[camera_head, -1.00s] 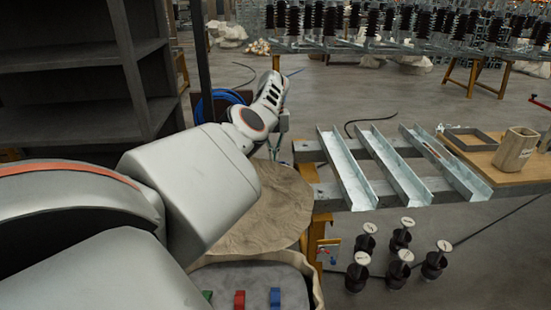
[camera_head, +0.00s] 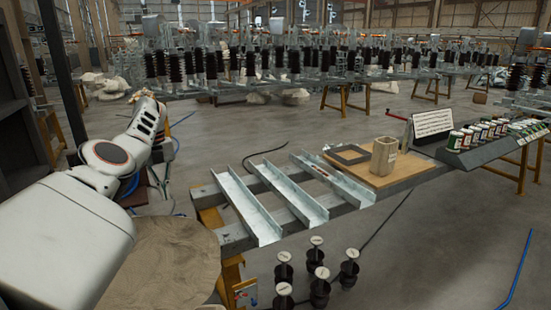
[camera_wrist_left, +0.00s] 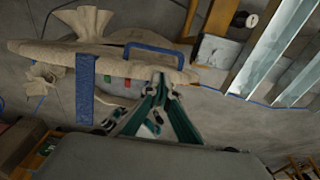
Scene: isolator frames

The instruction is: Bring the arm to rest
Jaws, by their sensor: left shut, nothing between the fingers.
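My left arm comes in from the left in the head view, its forearm over the beige cloth bag top and its wrist bent up and then down. My left gripper (camera_head: 166,188) hangs below the wrist, small and partly hidden by the arm. In the left wrist view the gripper (camera_wrist_left: 163,80) has teal fingers that meet at the tips, shut and empty. Its tips appear in front of the rim of the beige bag (camera_wrist_left: 120,66); I cannot tell whether they touch it. My right gripper is in neither view.
A frame with metal channels (camera_head: 290,200) stands right of the arm. Black insulators (camera_head: 320,285) stand on the floor in front. A wooden board (camera_head: 375,172) carries a beige box (camera_head: 384,155). Dark shelves (camera_head: 20,130) are at the left. Open floor (camera_head: 260,130) lies behind.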

